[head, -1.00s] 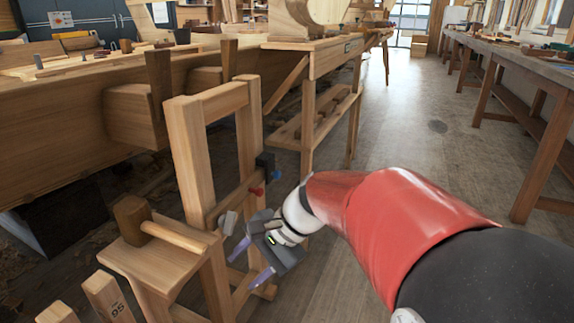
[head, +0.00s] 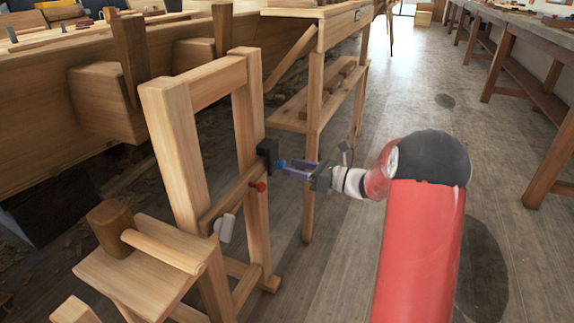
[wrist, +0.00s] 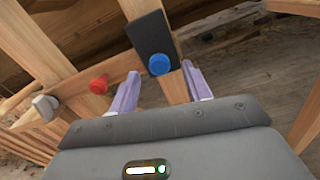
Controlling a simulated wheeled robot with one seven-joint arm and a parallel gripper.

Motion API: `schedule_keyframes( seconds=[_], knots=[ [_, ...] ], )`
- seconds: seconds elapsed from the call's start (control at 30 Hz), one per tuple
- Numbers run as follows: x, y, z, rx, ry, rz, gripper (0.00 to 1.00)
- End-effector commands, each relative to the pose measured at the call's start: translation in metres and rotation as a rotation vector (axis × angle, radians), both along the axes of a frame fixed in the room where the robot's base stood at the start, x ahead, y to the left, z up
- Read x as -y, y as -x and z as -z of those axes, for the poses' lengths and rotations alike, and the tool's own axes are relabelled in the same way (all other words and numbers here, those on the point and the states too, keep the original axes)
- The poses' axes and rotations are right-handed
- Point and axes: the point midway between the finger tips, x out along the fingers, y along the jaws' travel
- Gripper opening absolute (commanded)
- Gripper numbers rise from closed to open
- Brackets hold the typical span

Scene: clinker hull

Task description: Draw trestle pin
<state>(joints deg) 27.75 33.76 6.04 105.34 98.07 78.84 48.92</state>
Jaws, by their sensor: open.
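A wooden trestle frame (head: 178,160) stands left of centre in the head view. A red pin (head: 258,186) sticks out of its crossbar, and it also shows in the wrist view (wrist: 98,84). A blue knob (head: 281,165) sits on a black block (head: 267,152) on the trestle's right post. In the wrist view the blue knob (wrist: 159,64) lies ahead, between the lines of my fingers. My gripper (head: 290,169) is open, its purple fingers pointing at the blue knob. Whether they touch it I cannot tell. The red pin is left of my fingers in the wrist view.
A grey-white piece (head: 226,227) hangs at the crossbar's left end. A mallet (head: 112,225) lies on a small wooden stand (head: 140,275) at the front left. A long workbench (head: 500,40) lines the right. The floor between is clear.

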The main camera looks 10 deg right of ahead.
Motion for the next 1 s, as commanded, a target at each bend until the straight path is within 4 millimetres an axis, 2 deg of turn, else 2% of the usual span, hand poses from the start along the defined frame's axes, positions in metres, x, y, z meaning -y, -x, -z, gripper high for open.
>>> schedule_keyframes(
  seconds=[0.1, 0.23, 0.57, 0.93, 1.0],
  knots=[
    [-0.016, -0.010, 0.000, 0.001, 0.001, -0.004, 0.49],
    [-0.025, -0.017, 0.000, 0.001, 0.000, -0.002, 0.49],
    [-0.028, -0.020, 0.000, 0.001, 0.002, -0.001, 0.49],
    [-0.028, -0.019, 0.000, 0.001, 0.002, -0.001, 0.00],
    [-0.028, -0.019, 0.000, 0.001, 0.002, -0.001, 0.00]
  ],
)
